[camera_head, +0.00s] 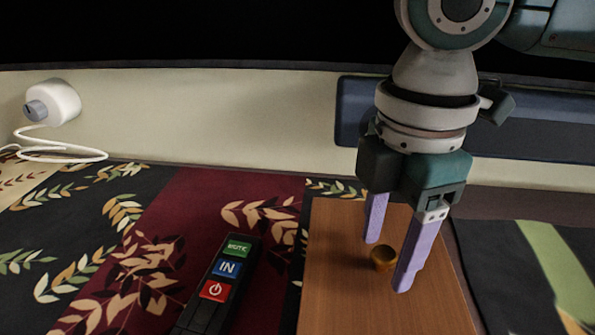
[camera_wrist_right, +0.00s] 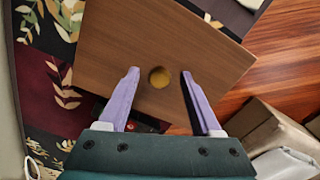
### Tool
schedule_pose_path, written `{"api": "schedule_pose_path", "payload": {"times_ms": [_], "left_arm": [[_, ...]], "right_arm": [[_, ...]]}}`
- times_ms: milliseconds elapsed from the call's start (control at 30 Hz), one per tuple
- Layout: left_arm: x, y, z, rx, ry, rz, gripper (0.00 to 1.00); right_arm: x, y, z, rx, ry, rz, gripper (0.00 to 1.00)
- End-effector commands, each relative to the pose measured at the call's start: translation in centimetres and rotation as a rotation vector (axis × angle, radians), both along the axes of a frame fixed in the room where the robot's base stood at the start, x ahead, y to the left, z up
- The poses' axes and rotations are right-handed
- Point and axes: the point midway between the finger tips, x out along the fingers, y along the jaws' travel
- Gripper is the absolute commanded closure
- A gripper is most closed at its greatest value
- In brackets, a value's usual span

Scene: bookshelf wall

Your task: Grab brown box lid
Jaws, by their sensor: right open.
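In the right wrist view the lid (camera_wrist_right: 145,35) fills the middle, and the knob (camera_wrist_right: 159,77) lies between and just beyond the fingers. My right gripper (camera_head: 388,255) is open, its two purple fingers pointing down on either side of the knob. The right wrist view also shows this gripper (camera_wrist_right: 160,82) open and empty. Whether the fingertips touch the lid I cannot tell. My left gripper is not in view.
A black remote (camera_head: 222,285) with coloured buttons lies left of the lid on a leaf-patterned cloth (camera_head: 125,235). A white round device with a cable (camera_head: 58,102) is at the far left. A pale wall with a dark blue panel (camera_head: 350,110) stands behind.

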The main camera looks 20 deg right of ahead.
Motion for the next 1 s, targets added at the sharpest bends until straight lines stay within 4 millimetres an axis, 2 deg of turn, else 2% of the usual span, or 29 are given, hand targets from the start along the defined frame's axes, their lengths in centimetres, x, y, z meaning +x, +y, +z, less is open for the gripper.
{"api": "schedule_pose_path", "payload": {"times_ms": [267,833,1000], "left_arm": [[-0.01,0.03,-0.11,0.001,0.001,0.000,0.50],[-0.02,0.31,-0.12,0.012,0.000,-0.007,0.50],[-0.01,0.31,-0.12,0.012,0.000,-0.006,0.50]], "right_arm": [[0.00,0.04,-0.37,0.001,-0.001,0.001,0.34],[0.00,0.05,-0.34,0.001,0.000,0.001,0.98],[0.00,0.05,-0.34,0.001,0.000,0.001,1.00]]}}
